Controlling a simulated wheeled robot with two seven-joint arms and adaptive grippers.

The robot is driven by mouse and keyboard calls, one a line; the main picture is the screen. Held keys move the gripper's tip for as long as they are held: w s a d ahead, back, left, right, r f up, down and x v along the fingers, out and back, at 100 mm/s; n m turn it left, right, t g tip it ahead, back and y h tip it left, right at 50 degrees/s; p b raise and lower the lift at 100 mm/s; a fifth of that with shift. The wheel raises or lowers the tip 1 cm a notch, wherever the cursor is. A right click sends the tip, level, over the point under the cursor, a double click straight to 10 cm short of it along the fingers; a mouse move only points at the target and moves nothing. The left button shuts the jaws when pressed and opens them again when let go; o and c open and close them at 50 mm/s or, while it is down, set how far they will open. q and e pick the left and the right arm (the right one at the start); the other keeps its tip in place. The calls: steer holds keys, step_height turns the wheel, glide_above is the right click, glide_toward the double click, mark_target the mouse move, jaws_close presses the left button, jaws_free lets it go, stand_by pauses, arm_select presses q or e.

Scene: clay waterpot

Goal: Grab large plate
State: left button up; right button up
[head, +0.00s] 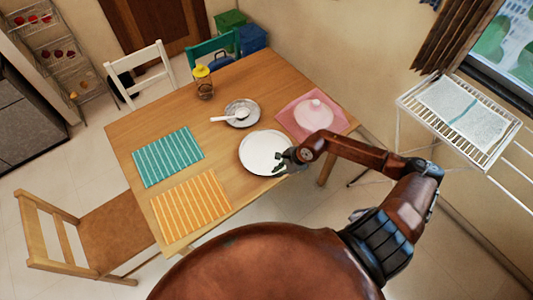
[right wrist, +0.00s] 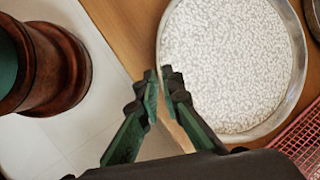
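A large round white plate (head: 260,146) lies flat and empty near the right front edge of the wooden table. In the right wrist view the plate (right wrist: 232,55) has a speckled face and a grey raised rim. My right gripper (head: 280,162) is at the plate's front right edge. I cannot tell whether a finger touches the plate. My left gripper is not in view.
A smaller grey plate with a white spoon (head: 240,113) lies behind. A yellow-lidded jar (head: 204,83) stands at the back. Teal (head: 168,157) and orange (head: 190,206) mats lie left.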

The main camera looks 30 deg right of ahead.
steer(key=shift+x, duration=1.1)
steer(key=shift+r, duration=0.1)
jaws_close()
steer(key=shift+w+r, duration=0.1)
